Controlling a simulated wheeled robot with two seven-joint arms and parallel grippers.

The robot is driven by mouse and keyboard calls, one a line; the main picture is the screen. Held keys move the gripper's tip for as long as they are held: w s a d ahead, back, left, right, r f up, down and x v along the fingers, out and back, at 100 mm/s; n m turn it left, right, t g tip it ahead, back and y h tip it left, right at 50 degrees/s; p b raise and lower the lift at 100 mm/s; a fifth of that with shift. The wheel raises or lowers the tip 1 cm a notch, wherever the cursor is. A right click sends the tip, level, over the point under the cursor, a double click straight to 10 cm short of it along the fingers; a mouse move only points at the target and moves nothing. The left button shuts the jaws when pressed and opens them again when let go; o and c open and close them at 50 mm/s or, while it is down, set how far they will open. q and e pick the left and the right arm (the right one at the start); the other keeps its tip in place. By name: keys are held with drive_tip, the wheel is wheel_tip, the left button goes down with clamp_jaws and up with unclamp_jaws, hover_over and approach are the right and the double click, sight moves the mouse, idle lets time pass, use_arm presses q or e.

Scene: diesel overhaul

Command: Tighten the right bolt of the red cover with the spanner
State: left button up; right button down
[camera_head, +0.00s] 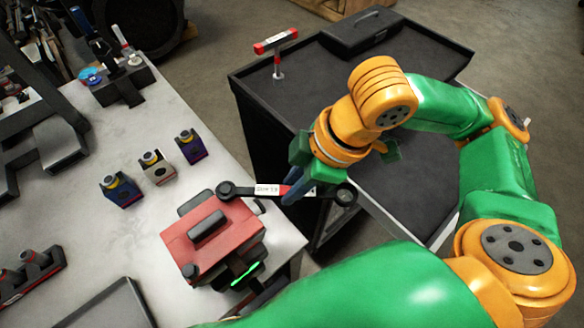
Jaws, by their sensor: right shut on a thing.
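The red cover (213,243), with a dark handle on top, sits on a dark block near the right edge of the pale workbench. A dark bolt (190,271) shows at its near left corner. My right gripper (296,187) is shut on the spanner (268,189), around the red and dark part of its shaft. The spanner lies about level, its left ring end at the far corner of the cover and its right end past the bench edge. The bolt at that far corner is hidden by the ring, and I cannot tell whether the ring sits on it. My left gripper is out of view.
Several small boxes (157,168) stand on the bench behind the cover. A tray (108,306) lies at the near left, and a tool holder (122,84) stands at the back. A dark cart (330,75) beside the bench carries a red-topped T-shaped tool (276,42) and a black case (361,31).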

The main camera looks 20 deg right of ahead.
drive_tip(key=s+a+m+t+h+b, duration=0.2)
drive_tip(key=s+a+m+b, duration=0.3)
drive_tip(key=m+b, duration=0.2)
drive_tip(key=shift+s+m+b, duration=0.15)
drive_tip(key=shift+m+b, duration=0.15)
drive_tip(key=shift+b, duration=0.35)
idle(0.5)
